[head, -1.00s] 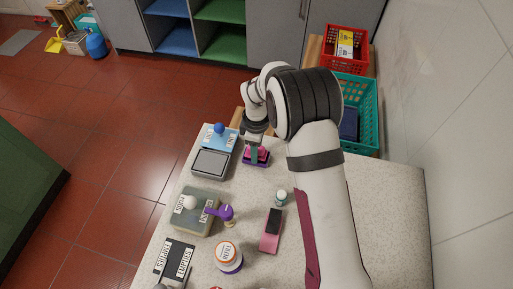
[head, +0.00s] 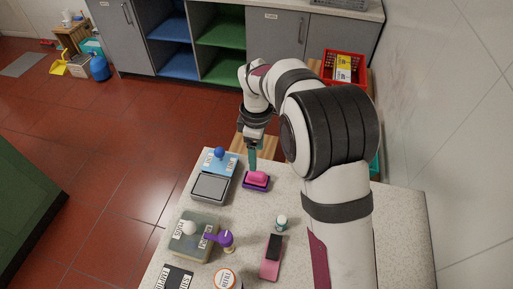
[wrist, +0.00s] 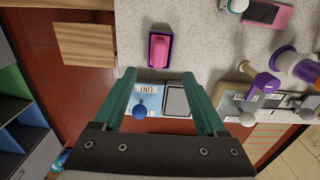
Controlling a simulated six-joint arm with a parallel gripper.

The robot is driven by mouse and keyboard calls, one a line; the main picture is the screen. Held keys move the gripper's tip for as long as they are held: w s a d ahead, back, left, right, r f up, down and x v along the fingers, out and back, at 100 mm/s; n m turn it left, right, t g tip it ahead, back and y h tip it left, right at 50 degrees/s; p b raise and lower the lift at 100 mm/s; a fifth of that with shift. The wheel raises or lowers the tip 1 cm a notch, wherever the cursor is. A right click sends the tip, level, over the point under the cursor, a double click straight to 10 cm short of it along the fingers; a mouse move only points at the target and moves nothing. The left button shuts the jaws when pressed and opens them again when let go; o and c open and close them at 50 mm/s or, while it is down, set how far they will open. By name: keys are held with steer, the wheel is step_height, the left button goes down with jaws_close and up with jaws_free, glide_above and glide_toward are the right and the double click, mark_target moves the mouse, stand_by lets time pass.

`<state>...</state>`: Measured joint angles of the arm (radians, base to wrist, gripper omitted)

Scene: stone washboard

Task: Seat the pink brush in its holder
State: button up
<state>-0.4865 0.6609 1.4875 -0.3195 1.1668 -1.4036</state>
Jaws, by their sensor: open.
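The pink brush (head: 257,177) lies in a shallow purple holder (head: 262,188) near the far end of the speckled stone top. In the wrist view the pink brush (wrist: 159,47) sits inside the dark purple rim of the holder (wrist: 151,64), lengthwise along it. My gripper (head: 252,160) has teal fingers and hangs just above the brush. In the wrist view my gripper (wrist: 160,74) is spread wide with nothing between its fingers, and the brush shows beyond the fingertips.
A blue block with a blue knob (head: 219,154) and a grey-framed pad (head: 210,187) stand left of the holder. Nearer are a purple-handled tool (head: 225,238), a small white-topped jar (head: 281,222) and a pink-and-black block (head: 271,258). Stone right of the holder is clear.

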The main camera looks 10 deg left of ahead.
steer(key=s+d+r+m, duration=0.8)
steer(key=d+r+m, duration=0.1)
steer(key=d+r, duration=0.1)
steer(key=s+d+m+y, duration=0.1)
steer(key=s+d+m, duration=0.3)
steer(key=s+m, duration=0.3)
steer(key=s+d+m, duration=0.4)
steer(key=s+m, duration=0.3)
steer(key=s, duration=0.5)
steer(key=shift+s+f+m+y, duration=0.3)
steer(key=shift+s+f+y, duration=0.05)
steer(key=shift+f+y, duration=0.05)
